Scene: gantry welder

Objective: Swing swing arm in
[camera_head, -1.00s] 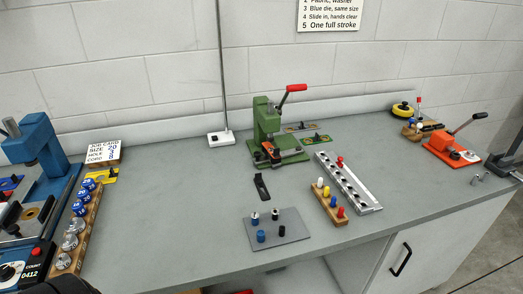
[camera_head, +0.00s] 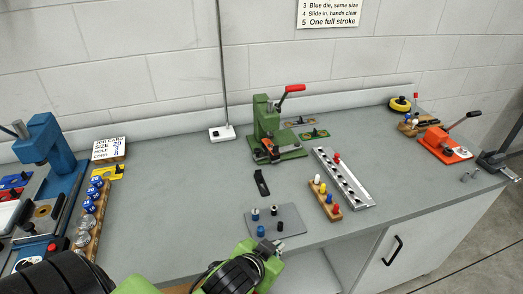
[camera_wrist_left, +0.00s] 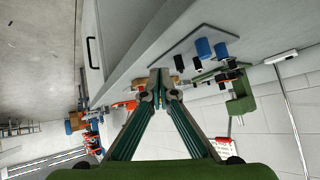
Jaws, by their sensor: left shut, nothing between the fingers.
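A green hand press (camera_head: 263,118) with a red-handled lever (camera_head: 293,89) stands near the wall at the middle of the bench. A small orange and black part (camera_head: 268,149) sits low at its front; I cannot tell for sure whether this is the swing arm. My left gripper (camera_head: 272,246) is at the bench's front edge, just below the grey plate and well short of the press. In the left wrist view the left gripper (camera_wrist_left: 166,82) is shut and empty, with the green press (camera_wrist_left: 241,98) beyond it to the right. My right gripper is not in view.
A grey plate (camera_head: 292,217) with blue and black pegs lies close to my left gripper. A wooden peg block (camera_head: 325,203) and a metal rail (camera_head: 347,184) lie right of it. A blue machine (camera_head: 45,150) stands left, an orange press (camera_head: 440,142) right.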

